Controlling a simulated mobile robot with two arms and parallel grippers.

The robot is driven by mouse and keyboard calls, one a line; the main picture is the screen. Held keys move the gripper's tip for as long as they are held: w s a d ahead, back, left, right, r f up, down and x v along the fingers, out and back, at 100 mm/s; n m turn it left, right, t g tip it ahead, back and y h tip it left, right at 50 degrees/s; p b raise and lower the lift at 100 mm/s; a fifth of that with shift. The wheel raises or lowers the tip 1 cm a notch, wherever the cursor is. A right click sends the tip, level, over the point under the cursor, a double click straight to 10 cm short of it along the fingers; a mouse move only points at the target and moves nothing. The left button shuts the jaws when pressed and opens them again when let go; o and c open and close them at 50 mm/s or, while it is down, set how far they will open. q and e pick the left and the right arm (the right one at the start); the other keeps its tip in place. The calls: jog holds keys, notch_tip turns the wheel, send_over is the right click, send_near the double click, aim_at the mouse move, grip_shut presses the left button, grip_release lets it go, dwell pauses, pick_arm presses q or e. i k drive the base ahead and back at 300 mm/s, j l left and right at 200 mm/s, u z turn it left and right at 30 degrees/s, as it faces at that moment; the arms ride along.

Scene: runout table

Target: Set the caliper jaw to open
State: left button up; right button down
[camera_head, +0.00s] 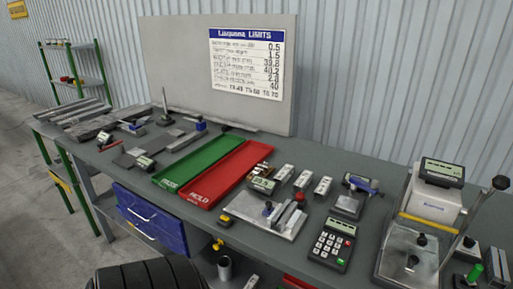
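Several small devices with grey displays lie on the grey workbench (330,165), and I cannot tell for certain which is the caliper. One display device (145,163) lies left of the green tray, beside a short grey bar. Another display device (104,138) lies farther left and back, with metal parts around it. A third display device (263,185) stands by a metal plate near the red tray. All are too small to tell whether a jaw is open or shut. Neither of my grippers is in view.
A green tray (200,160) and a red tray (228,178) lie mid-bench. A keypad device (332,244), a blue-handled gauge (351,197) and a larger display instrument (436,195) stand to the right. A limits board (247,65) stands behind. Blue drawers (150,218) hang below the bench.

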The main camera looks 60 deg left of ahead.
aim_at(268, 211)
jog(key=u, duration=1.7)
jog(key=k+j+z, duration=0.15)
jog(key=j+z, duration=0.15)
jog(key=k+j+z, duration=0.2)
jog(key=j+z, duration=0.15)
jog(key=j, duration=0.1)
